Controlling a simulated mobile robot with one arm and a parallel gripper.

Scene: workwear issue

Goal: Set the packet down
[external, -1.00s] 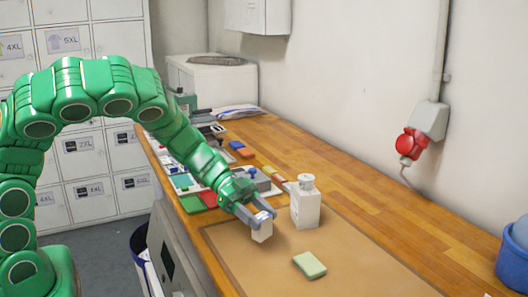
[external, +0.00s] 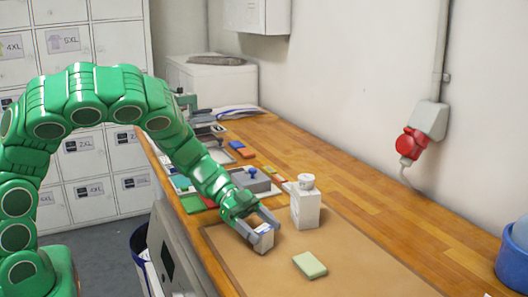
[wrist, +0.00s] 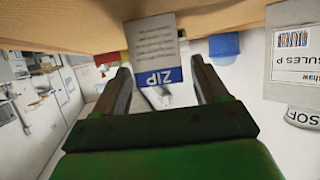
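The packet (external: 265,241) is a small white box with a blue band. It stands on the brown mat (external: 345,262), near the mat's left edge. In the wrist view the packet (wrist: 155,48) shows upside down, with small print and "ZIP" on the blue band. My gripper (external: 268,236) is low over the mat, its fingers spread on either side of the packet. In the wrist view my gripper (wrist: 160,66) shows gaps between both fingers and the packet.
A white bottle (external: 305,204) stands close to the right of my gripper; its label also shows in the wrist view (wrist: 298,62). A pale green sponge-like block (external: 309,265) lies nearer on the mat. A grey block with a blue knob (external: 251,179) stands behind. The mat's right side is clear.

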